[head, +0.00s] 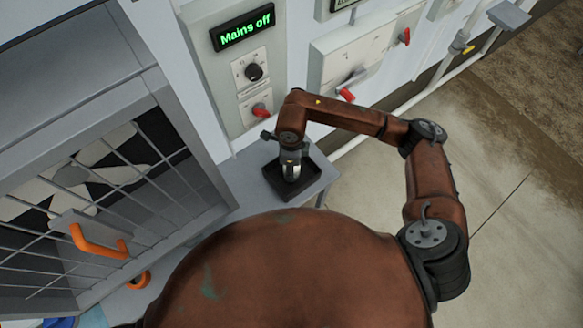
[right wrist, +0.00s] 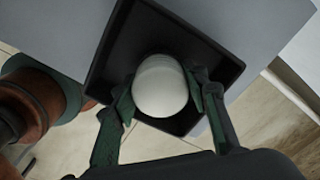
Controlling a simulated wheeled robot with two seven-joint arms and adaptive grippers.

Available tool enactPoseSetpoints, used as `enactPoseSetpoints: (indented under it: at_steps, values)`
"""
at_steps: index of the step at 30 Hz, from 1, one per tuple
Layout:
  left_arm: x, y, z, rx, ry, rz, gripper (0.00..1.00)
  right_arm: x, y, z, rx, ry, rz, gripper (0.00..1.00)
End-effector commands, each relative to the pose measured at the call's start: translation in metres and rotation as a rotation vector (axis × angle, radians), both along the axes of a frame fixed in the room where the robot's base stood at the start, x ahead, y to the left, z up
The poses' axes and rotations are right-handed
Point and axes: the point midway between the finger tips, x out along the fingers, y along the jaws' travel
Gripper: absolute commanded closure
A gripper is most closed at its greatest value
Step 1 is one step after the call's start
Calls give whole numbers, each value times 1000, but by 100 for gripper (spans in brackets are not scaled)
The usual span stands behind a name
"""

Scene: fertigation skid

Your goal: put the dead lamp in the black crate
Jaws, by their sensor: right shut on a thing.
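The dead lamp is a white, rounded bulb (right wrist: 160,86) in the right wrist view. My right gripper (right wrist: 161,97) is shut on it, with one dark green finger on each side. Behind the lamp is the black crate (right wrist: 128,28), a shallow square box that looks otherwise empty. In the head view the crate (head: 314,178) sits on a small grey shelf, and my right gripper (head: 290,162) points down over it with the pale lamp (head: 291,172) in its jaws. I cannot tell whether the lamp touches the crate floor. My left gripper is not in view.
A grey panel with a lit "Mains off" display (head: 243,27), a black knob (head: 253,72) and a red switch (head: 259,110) stands behind the crate. A barred cage door with an orange handle (head: 98,243) is at left. Open floor lies right.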

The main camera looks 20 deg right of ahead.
Motion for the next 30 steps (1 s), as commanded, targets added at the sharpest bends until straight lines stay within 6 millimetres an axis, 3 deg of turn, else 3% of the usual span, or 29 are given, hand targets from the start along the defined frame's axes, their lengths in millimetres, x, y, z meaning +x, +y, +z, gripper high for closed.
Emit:
enactPoseSetpoints:
  at_steps: [5,15,16,23,30]
  values:
    - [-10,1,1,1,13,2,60,1,0,-11,0,-2,-1,87]
    - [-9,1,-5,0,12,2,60,0,0,-17,-1,-2,-1,87]
    - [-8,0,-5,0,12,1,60,0,0,-17,-1,-2,-1,57]
    - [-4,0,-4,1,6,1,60,0,0,-16,0,-1,-1,42]
    - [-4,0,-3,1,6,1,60,0,0,-15,0,-1,-1,42]
